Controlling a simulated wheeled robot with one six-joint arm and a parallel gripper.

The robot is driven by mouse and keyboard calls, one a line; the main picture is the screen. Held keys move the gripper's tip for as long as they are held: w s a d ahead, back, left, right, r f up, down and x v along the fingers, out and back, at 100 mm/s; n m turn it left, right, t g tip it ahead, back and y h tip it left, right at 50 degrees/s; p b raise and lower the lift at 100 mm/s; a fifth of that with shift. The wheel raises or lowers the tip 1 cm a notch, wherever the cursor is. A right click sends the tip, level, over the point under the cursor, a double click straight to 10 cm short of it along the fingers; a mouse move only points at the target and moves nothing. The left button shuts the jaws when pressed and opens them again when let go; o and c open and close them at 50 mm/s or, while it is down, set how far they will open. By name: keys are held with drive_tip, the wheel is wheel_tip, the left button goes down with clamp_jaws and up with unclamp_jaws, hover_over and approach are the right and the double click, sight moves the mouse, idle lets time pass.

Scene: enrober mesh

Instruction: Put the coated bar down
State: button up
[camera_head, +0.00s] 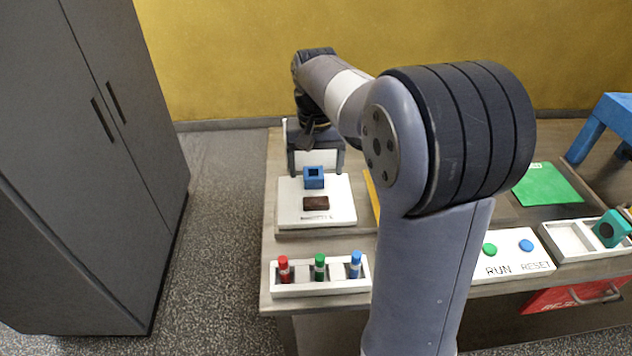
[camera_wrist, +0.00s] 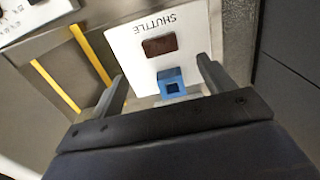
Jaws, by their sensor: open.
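The coated bar, a small dark brown block (camera_head: 316,203), lies flat on the white SHUTTLE plate (camera_head: 340,212). In the wrist view the bar (camera_wrist: 160,46) lies beyond my fingertips, near the plate's lettering. A blue block with a square hole (camera_head: 313,183) stands on the same plate behind the bar; it also shows in the wrist view (camera_wrist: 171,86). My gripper (camera_head: 316,168) is open and empty at the plate's far side. In the wrist view its two fingers (camera_wrist: 162,74) are spread wide on either side of the blue block, apart from the bar.
A white rack (camera_head: 300,291) with red, green and blue capped vials stands at the front. Right of my arm are the RUN/RESET panel (camera_head: 515,254), a green mat (camera_head: 547,184), a white tray (camera_head: 566,238) with a teal block and a blue frame (camera_head: 600,125). A grey cabinet (camera_head: 75,150) stands left.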

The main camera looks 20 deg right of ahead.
drive_tip(key=shift+r, duration=1.3)
